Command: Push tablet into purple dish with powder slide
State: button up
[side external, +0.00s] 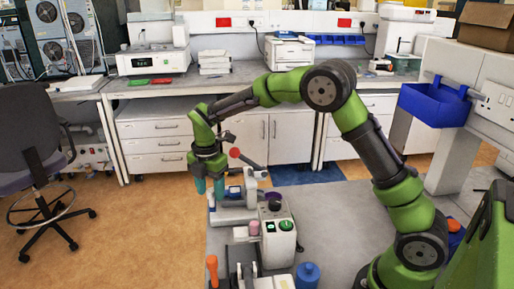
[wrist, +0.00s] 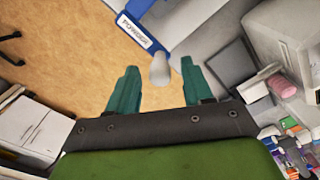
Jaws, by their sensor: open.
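My gripper (side external: 208,186) hangs pointing down at the left end of a white and blue bench press. Its teal fingers are apart. In the wrist view, a rounded white knob (wrist: 160,69) shows between the open fingers (wrist: 157,80); I cannot tell whether they touch it. Just beyond it is a blue-edged part with a label that seems to read POWDER (wrist: 134,31), which looks like the powder slide. A small dark purple dish (side external: 273,196) appears by the press, partly hidden behind a control box. I cannot make out the tablet.
A red-balled lever (side external: 234,153) rises close beside my gripper. The white control box (side external: 277,230) with a green button and a pink cylinder (side external: 254,228) stand nearer the camera. A blue bottle (side external: 308,275) and an orange-handled tool (side external: 212,270) are at the front.

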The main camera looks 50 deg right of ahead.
grip_shut()
dwell(0.3)
jog(key=shift+s+d, duration=1.75)
jog(key=shift+d, duration=0.1)
grip_release()
notch_tip(320, 180, up, 17)
